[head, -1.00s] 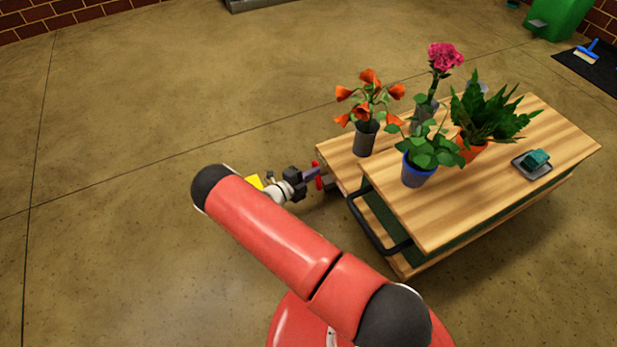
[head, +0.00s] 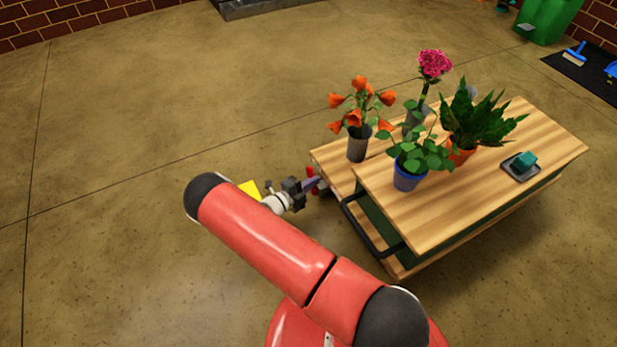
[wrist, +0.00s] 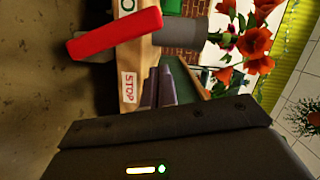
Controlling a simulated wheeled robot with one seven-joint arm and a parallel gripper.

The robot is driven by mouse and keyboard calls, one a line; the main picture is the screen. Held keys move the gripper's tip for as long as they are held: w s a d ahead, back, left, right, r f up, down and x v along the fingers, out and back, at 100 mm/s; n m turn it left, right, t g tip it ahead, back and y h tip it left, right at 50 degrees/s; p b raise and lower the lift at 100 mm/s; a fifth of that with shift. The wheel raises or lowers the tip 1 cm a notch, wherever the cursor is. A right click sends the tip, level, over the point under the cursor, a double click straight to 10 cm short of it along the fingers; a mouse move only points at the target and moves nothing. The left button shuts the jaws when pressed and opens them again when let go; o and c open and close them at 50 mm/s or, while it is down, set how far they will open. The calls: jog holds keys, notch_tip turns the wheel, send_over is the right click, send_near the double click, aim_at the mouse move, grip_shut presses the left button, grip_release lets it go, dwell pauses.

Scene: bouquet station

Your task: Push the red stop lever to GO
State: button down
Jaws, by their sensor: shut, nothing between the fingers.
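The red lever (head: 310,173) sits at the left end of the wooden cart (head: 495,205). In the wrist view the red lever (wrist: 115,33) slants across the upper left, joined to a grey cylinder (wrist: 185,33). A STOP label in red letters (wrist: 129,88) is on the cart's edge below the lever. A green-ringed label (wrist: 127,4) is cut off above it, and its word cannot be read in full. My gripper (head: 315,185) is shut and empty beside the lever; its fingers (wrist: 165,78) point towards the cart, to the right of STOP. Whether they touch the lever is unclear.
Orange flowers in a grey vase (head: 357,145), a blue pot (head: 408,178), an orange pot (head: 460,154) and a tray with a teal block (head: 521,168) stand on the cart. A black handle (head: 366,232) sticks out in front.

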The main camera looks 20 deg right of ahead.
jog(key=v, duration=1)
jog(key=shift+s+r, duration=0.2)
jog(key=shift+r, duration=0.05)
jog(key=s+d+r+m+g+y+p, duration=0.1)
jog(key=s+d+r+m+g+y, duration=0.15)
jog(key=r+m, duration=0.65)
jog(key=s+d+r+m+g+y+p, duration=0.1)
jog(key=s+r+m+g+y+p, duration=0.15)
jog(key=r+m, duration=0.65)
jog(key=s+d+r+m+g+y, duration=0.1)
jog(key=s+r+m+g+y, duration=0.3)
jog(key=r, duration=0.7)
jog(key=s+r+m+t+y+p, duration=0.2)
jog(key=s+r+m+t+y, duration=0.1)
jog(key=s+r+m, duration=0.5)
jog(key=s+r+m+t+y+p, duration=0.2)
jog(key=s+r+m, duration=0.6)
jog(key=r+m, duration=0.6)
jog(key=t+y, duration=0.1)
jog(key=t, duration=0.1)
jog(key=shift+s+t+y, duration=0.3)
jog(key=shift+s+y, duration=0.1)
